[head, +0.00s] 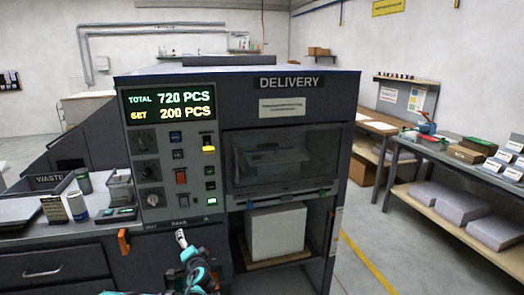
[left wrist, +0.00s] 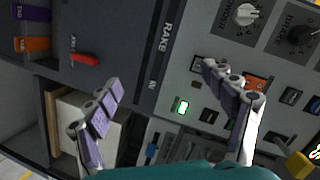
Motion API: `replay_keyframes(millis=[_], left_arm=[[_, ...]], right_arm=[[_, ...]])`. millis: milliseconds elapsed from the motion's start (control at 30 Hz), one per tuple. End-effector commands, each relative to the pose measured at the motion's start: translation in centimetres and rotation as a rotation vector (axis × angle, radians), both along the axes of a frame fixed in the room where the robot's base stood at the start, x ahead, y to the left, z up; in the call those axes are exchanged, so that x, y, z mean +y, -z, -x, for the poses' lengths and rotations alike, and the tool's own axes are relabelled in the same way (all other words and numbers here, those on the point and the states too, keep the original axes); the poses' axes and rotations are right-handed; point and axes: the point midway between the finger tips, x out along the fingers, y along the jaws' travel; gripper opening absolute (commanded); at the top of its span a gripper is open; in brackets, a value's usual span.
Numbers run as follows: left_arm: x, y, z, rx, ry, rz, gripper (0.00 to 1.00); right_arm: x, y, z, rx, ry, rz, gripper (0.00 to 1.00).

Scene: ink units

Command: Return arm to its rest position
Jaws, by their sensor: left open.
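My left gripper (head: 183,242) is in front of the lower part of the control panel (head: 175,150) on the delivery unit. In the left wrist view the fingers of my left gripper (left wrist: 163,80) are spread wide apart with nothing between them. Behind them are the dark front with the word RAKE, a small red lever (left wrist: 84,59) and a lit green button (left wrist: 182,106). The fingers look clear of the panel, but the exact gap cannot be told. My right gripper is not in either view.
The dark delivery unit (head: 290,105) fills the middle, with a white paper stack (head: 275,232) in its lower bay. A counter with small cans (head: 77,206) stands at left. A workbench (head: 450,155) stands at right. Floor is open between unit and bench.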

Motion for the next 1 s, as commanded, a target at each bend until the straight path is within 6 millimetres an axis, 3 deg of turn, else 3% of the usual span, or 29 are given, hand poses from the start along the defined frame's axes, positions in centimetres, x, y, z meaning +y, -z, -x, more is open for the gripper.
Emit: replay_keyframes(millis=[33, 200, 400, 567, 800, 1000], left_arm=[[0.2, -1.6, 1.7, 0.011, -0.020, 0.051, 0.83], [0.3, -5.0, 7.9, 0.063, -0.086, 0.239, 0.83], [-0.7, -6.7, 16.7, 0.140, -0.152, 0.460, 0.83], [-2.4, -6.4, 24.3, 0.212, -0.195, 0.636, 0.83], [-6.1, -3.8, 35.1, 0.330, -0.237, 0.883, 0.83], [-8.6, -1.7, 40.3, 0.399, -0.248, 1.012, 0.83]], right_arm=[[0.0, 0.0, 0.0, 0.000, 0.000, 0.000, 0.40], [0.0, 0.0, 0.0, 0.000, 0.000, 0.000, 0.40], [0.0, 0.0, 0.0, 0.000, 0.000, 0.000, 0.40], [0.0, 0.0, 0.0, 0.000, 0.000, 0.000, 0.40], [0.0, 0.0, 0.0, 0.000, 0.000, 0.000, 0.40], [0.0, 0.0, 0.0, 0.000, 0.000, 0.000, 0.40]])
